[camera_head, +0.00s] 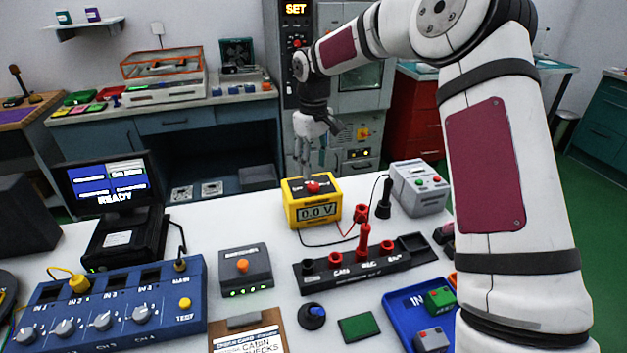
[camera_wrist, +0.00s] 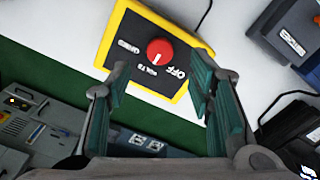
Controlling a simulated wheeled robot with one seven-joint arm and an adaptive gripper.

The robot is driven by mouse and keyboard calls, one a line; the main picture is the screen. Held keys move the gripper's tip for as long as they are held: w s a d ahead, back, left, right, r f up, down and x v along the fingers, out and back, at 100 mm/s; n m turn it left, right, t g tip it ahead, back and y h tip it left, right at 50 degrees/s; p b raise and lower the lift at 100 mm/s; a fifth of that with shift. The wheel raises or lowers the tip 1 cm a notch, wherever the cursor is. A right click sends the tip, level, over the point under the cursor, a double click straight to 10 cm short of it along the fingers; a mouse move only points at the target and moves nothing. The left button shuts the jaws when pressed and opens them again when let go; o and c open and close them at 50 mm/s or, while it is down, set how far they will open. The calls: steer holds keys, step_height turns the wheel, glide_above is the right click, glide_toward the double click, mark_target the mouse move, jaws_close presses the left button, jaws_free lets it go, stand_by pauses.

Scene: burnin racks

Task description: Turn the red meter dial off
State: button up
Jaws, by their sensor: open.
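The yellow meter (camera_head: 311,203) stands on the white table in the head view, its display reading 0.0 V. Its red dial (camera_head: 313,187) is on the top face. In the wrist view the red dial (camera_wrist: 159,52) sits on the meter's dark panel (camera_wrist: 128,58), with an OFF label to its lower right and a VOLTS label to its lower left. My gripper (camera_head: 311,172) is above the meter, pointing down. In the wrist view my gripper (camera_wrist: 160,85) is open and empty, with the dial just beyond the fingertips.
A black jack strip (camera_head: 365,266) with a red upright plug lies in front of the meter. A black probe (camera_head: 384,198) and a grey box (camera_head: 420,187) stand to its right. Leads run from the meter. A dark box with an orange button (camera_head: 244,270) is front left.

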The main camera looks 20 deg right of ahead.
mark_target(313, 185)
steer(key=shift+f, duration=2.8)
steer(key=shift+c, duration=0.4)
jaws_close()
